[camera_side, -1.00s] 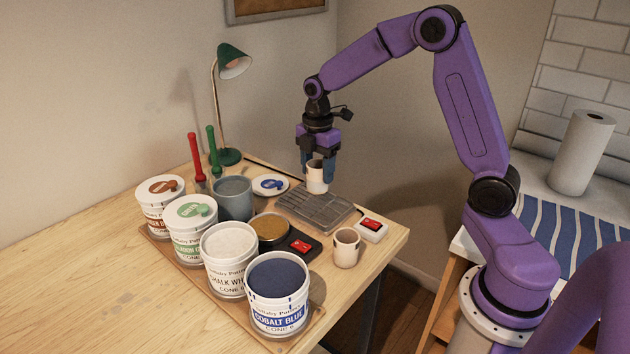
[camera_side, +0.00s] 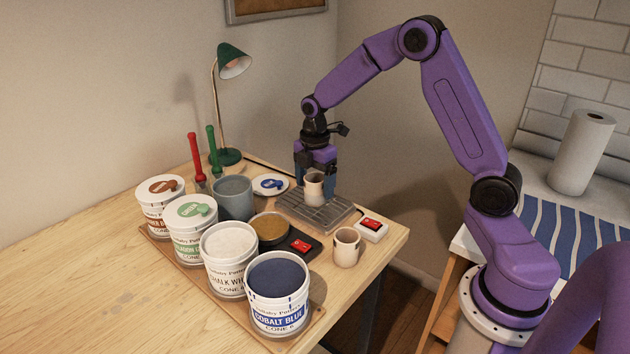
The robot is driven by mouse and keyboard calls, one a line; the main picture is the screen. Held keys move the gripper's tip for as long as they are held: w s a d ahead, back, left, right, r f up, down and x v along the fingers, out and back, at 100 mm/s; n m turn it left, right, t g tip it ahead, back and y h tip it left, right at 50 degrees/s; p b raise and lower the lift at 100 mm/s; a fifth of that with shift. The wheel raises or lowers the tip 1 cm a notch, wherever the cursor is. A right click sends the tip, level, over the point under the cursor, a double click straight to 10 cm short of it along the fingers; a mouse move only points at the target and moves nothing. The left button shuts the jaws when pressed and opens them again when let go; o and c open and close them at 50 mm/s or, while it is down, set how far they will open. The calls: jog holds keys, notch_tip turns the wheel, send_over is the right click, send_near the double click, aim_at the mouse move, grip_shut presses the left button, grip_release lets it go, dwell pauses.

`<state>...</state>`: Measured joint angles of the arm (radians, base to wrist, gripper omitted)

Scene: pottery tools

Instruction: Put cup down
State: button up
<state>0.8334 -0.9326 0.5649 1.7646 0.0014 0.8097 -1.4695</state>
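My gripper (camera_side: 315,179) is shut on a cream cup (camera_side: 314,190) and holds it upright. The cup is at the grey ribbed tray (camera_side: 338,217), over its left part. I cannot tell whether the cup's base touches the tray. The gripper's fingers are partly hidden behind the cup.
A white box with a red display (camera_side: 371,227) sits right of the tray. Several glaze tubs (camera_side: 279,293) line the front left. The left table is clear.

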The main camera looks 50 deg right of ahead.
notch_tip(320, 180, up, 12)
jog(key=s+a+m, duration=0.2)
jog(key=s+a, duration=0.9)
jog(key=s, duration=0.2)
jog(key=s+f+m, duration=0.1)
jog(key=s+f, duration=0.1)
jog(key=s, duration=0.7)
jog(key=s+f+m, duration=0.1)
jog(key=s+m, duration=0.1)
jog(key=s, duration=0.7)
jog(key=shift+s+a+f, duration=0.15)
jog(key=shift+s+f, duration=0.2)
